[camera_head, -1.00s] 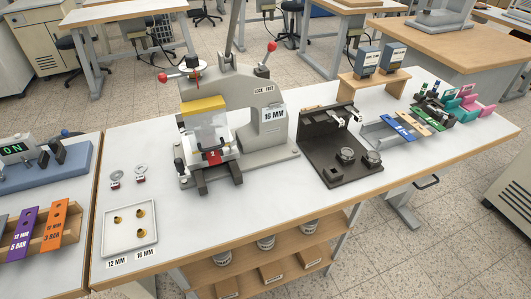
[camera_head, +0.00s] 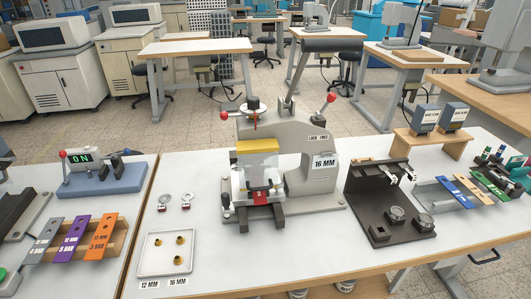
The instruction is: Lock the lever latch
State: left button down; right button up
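The grey stamping press (camera_head: 290,150) stands in the middle of the white bench, with a yellow block (camera_head: 257,147) and a clear guard at its front. A short latch lever (camera_head: 322,107) with a red knob (camera_head: 331,97) rises from the press's top right and leans right. A "LOCK FREE" label (camera_head: 317,138) sits below it; the lever leans toward the label's "FREE" side. A long press handle (camera_head: 296,72) with a dark grip (camera_head: 331,45) stands raised behind. Another red knob (camera_head: 224,115) is at the upper left. Neither gripper is in view.
A white tray (camera_head: 148,268) with brass pieces lies front left. A blue-based "ON" unit (camera_head: 105,180) and colored bars (camera_head: 72,240) are farther left. A black fixture (camera_head: 375,200) stands right of the press.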

aim_at(332, 96)
jog(key=u, duration=0.6)
jog(key=k, duration=1.35)
jog(key=u, duration=0.25)
jog(key=i, duration=0.4)
jog(key=z, duration=1)
jog(key=i, duration=1.4)
jog(key=u, duration=0.45)
